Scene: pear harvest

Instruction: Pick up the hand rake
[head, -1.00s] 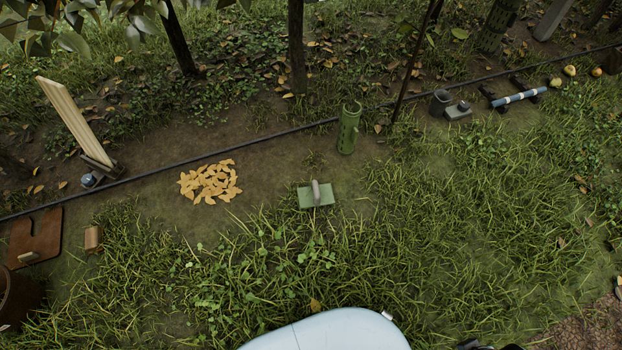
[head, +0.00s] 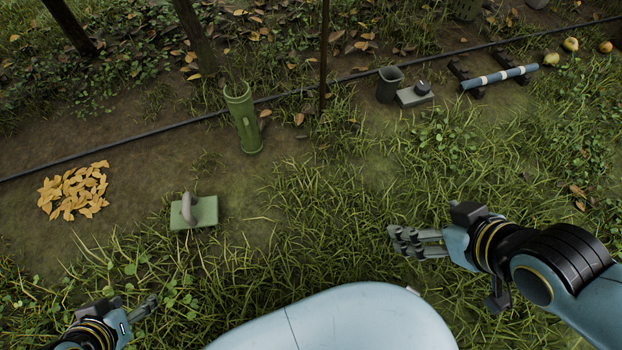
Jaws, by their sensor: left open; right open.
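A green flat block with an arched grey handle, which I take for the hand rake (head: 205,213), lies on the bare soil at the grass edge, left of centre in the head view. No tines can be made out on it. My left gripper (head: 148,307) is low at the left, open and empty, nearer to me than the rake and apart from it. My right gripper (head: 396,241) is open and empty over the grass, well to the right of the rake.
A pile of yellow leaves (head: 74,190) lies left of the rake. A green upright tube (head: 243,120) stands behind it. A black hose (head: 130,133) crosses behind. A grey cup (head: 389,85), a block with a knob (head: 415,95) and a blue bar (head: 500,77) stand at the back right.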

